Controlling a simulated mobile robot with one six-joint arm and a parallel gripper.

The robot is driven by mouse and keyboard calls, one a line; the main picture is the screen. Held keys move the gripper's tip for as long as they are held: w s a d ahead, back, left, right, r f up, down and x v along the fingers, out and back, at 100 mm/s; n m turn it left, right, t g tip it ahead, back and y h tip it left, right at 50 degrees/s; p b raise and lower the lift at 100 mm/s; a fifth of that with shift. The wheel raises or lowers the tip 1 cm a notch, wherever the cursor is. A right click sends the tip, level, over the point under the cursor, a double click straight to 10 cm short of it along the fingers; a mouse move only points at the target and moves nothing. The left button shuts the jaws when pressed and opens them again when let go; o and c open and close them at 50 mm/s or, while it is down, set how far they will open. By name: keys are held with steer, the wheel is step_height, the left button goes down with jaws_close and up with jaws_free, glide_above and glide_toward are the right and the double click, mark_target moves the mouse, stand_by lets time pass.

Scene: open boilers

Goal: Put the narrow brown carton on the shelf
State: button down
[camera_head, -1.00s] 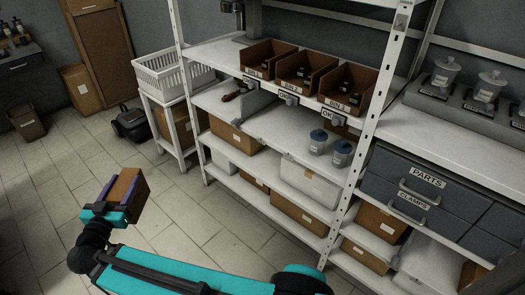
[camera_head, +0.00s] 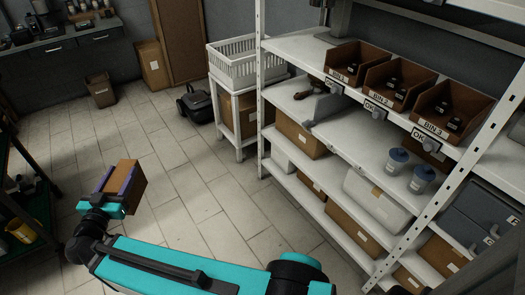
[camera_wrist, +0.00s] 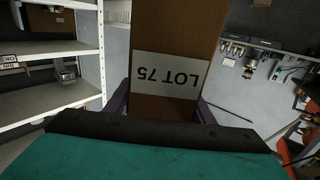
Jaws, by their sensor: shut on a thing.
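My gripper (camera_head: 117,190) is shut on a narrow brown carton (camera_head: 128,182), held in the air over the open floor at the left in the head view. In the wrist view the carton (camera_wrist: 179,45) fills the middle, with a white label reading LOT 75 upside down, and a finger on each side. The white shelf unit (camera_head: 340,130) stands to the right, apart from the carton. Its middle board holds a grey angled piece (camera_head: 322,107) and two blue-lidded jars (camera_head: 409,168). Bare board shows between them.
The top board carries brown bins (camera_head: 392,80). Cartons and a white box (camera_head: 376,198) fill the lower boards. A white basket (camera_head: 233,65) on a small stand is left of the shelf. A dark bag (camera_head: 195,104) lies on the floor. Tiled floor between gripper and shelf is clear.

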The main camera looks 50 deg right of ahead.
steer(key=shift+w, duration=0.2)
steer(key=shift+d, duration=0.1)
steer(key=shift+d, duration=0.1)
steer(key=s+d+f+m+g+h+b, duration=0.1)
steer(key=s+d+f+m+g+b, duration=0.15)
steer(key=d, duration=0.85)
steer(key=s+d+f+m+g+h+b, duration=0.1)
steer(key=s+d+f+g+h+b, duration=0.2)
steer(key=d, duration=0.9)
steer(key=s+d+f+m+g+b, duration=0.15)
steer(key=d+f, duration=0.35)
steer(key=d, duration=0.6)
steer(key=s+d+f+m+g+b, duration=0.2)
steer(key=s+d+f+m+g, duration=0.1)
steer(key=s+d, duration=0.9)
steer(key=s+d+f+m+g+b, duration=0.2)
steer(key=s+d+f+g, duration=0.4)
steer(key=s+d, duration=0.5)
steer(key=d+b, duration=0.1)
steer(key=d, duration=0.2)
steer(key=shift+s+d+f+m, duration=0.25)
steer(key=shift+s+f+m, duration=0.15)
